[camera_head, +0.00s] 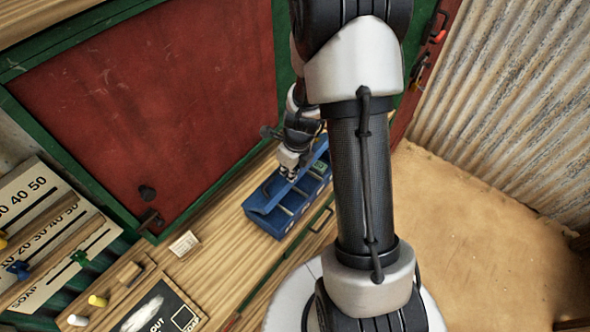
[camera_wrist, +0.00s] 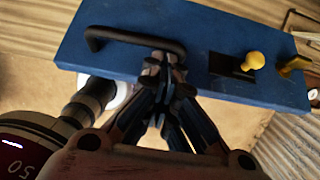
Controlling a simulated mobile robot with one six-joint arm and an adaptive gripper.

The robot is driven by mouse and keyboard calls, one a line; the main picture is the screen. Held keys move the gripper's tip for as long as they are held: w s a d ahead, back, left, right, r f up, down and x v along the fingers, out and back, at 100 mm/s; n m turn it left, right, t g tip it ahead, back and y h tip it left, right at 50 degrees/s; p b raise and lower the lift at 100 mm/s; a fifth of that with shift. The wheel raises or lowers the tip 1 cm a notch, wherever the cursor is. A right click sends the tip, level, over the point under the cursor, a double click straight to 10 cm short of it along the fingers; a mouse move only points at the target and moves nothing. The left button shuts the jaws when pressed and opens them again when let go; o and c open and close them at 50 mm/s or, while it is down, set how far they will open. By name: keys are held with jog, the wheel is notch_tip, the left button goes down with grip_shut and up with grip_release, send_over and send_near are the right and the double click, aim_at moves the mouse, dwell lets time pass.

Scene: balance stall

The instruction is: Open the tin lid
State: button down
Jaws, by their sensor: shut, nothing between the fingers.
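The blue tin (camera_head: 262,222) sits on the wooden counter in the head view. A flat blue part shows along its left side, and compartments show at its right; I cannot tell how far the lid is raised. In the wrist view a blue panel (camera_wrist: 215,35) carries a black bar handle (camera_wrist: 128,39) and a yellow knob (camera_wrist: 254,61) by a dark slot. My gripper (camera_head: 287,172) is at the far end of the tin. In the wrist view my gripper (camera_wrist: 164,62) is shut and empty, its tips at the handle's right end; contact is unclear.
A small card (camera_head: 184,243) and a chalkboard (camera_head: 157,309) lie on the counter to the left. A board with numbered sliders (camera_head: 45,225) stands at far left. A red panel (camera_head: 150,100) rises behind. Sandy floor (camera_head: 470,240) and a corrugated wall (camera_head: 520,100) are at right.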

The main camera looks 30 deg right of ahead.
jog(key=w+a+r+p, duration=0.2)
jog(key=w+p, duration=0.3)
jog(key=p, duration=0.2)
jog(key=shift+w+r, duration=0.15)
jog(key=shift+w, duration=0.05)
dwell(1.2)
